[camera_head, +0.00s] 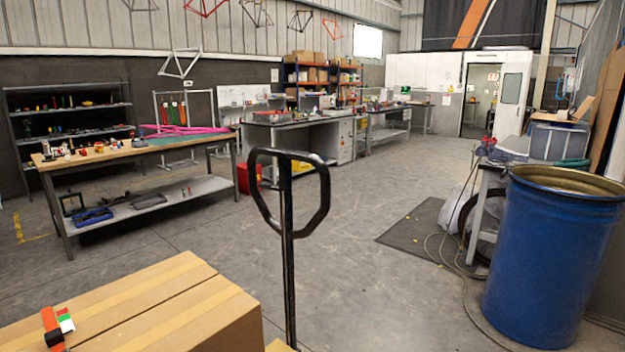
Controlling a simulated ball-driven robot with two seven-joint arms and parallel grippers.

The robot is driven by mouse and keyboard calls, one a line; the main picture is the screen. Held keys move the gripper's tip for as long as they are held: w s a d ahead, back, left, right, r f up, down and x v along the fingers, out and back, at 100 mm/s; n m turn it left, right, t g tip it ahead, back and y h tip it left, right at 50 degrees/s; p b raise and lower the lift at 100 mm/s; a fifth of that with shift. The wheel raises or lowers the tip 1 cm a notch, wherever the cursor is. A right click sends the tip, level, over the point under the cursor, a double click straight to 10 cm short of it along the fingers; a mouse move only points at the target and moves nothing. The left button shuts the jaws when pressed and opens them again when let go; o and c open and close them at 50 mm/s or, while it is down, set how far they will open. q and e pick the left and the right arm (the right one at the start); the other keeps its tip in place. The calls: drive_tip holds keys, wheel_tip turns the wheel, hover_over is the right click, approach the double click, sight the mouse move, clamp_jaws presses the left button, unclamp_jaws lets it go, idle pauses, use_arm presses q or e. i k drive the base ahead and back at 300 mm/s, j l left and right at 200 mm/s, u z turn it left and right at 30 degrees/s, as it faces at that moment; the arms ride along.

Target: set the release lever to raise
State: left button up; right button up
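A black loop handle (322,200) stands upright on a dark shaft (290,290) in the middle of the view, like a pallet jack's handle. A thin dark bar (284,180) runs down inside the loop from its top; it may be the release lever, but its setting is too small to tell. The foot of the shaft is hidden behind a cardboard box and the lower picture edge. Neither of my grippers is in view.
A cardboard box (185,318) with an orange-red tool (52,328) on top fills the lower left. A blue drum (550,265) stands at right. A workbench (130,150) is at left. Floor beyond the handle is mostly clear, with a dark mat (415,228).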

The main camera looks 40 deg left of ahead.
sight(263, 185)
drive_tip(key=i+u, duration=0.2)
drive_tip(key=i, duration=0.2)
drive_tip(key=i+l+u, duration=0.15)
drive_tip(key=i, duration=0.3)
drive_tip(key=i+l+u, duration=0.2)
drive_tip(key=i, duration=0.2)
drive_tip(key=i+l+u, duration=0.15)
drive_tip(key=u, duration=0.25)
drive_tip(key=i+l+u, duration=0.3)
drive_tip(key=u, duration=0.15)
drive_tip(key=i+l+u, duration=0.25)
drive_tip(key=u, duration=0.15)
drive_tip(key=i+l+u, duration=0.15)
drive_tip(key=l+u, duration=0.25)
drive_tip(key=i+l+u, duration=0.1)
drive_tip(key=l+u, duration=1.15)
